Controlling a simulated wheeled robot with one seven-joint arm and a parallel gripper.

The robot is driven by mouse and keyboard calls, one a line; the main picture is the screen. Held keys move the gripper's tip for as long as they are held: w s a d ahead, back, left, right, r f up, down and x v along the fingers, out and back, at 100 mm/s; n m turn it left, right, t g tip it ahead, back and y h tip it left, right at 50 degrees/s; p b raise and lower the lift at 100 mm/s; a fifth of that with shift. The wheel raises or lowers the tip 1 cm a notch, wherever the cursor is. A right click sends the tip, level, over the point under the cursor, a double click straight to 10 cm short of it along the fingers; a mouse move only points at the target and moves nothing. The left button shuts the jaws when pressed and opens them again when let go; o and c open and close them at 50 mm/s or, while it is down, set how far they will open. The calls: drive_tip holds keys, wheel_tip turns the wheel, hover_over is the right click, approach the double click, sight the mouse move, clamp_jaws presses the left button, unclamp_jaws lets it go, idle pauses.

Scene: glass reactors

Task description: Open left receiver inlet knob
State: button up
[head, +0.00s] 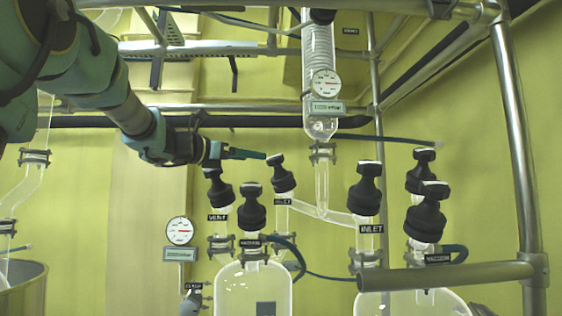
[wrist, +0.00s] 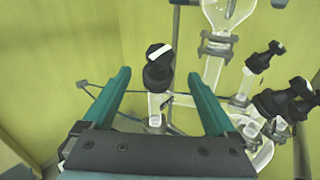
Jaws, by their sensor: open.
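The left receiver inlet knob (head: 281,174) is black with a pale mark on its top. It stands upright on a glass neck with an INLET label, above the left receiver (head: 240,290). My gripper (head: 264,155) reaches in from the left, its fingertips just left of and slightly above the knob's top. In the wrist view, my gripper (wrist: 158,76) is open. Its teal fingers are well apart, and a black knob (wrist: 158,68), apparently this inlet knob, shows in line with the gap, clear of both fingers. I cannot tell its exact distance.
The vent knob (head: 219,188) and vacuum knob (head: 252,208) stand close by, below my gripper. The right receiver's inlet knob (head: 367,188) and further black knobs (head: 427,212) are to the right. A glass condenser (head: 319,60) hangs behind. A metal rail (head: 450,276) crosses the lower right.

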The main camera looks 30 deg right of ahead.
sight(271, 158)
drive_tip(key=p+x, duration=0.4)
drive_tip(key=x, duration=0.4)
drive_tip(key=shift+w+d+r, duration=0.1)
drive_tip(key=shift+d+r, duration=0.05)
drive_tip(key=shift+d, duration=0.1)
drive_tip(key=shift+w+d, duration=0.2)
drive_tip(key=shift+d, duration=0.5)
drive_tip(key=c, duration=1.4)
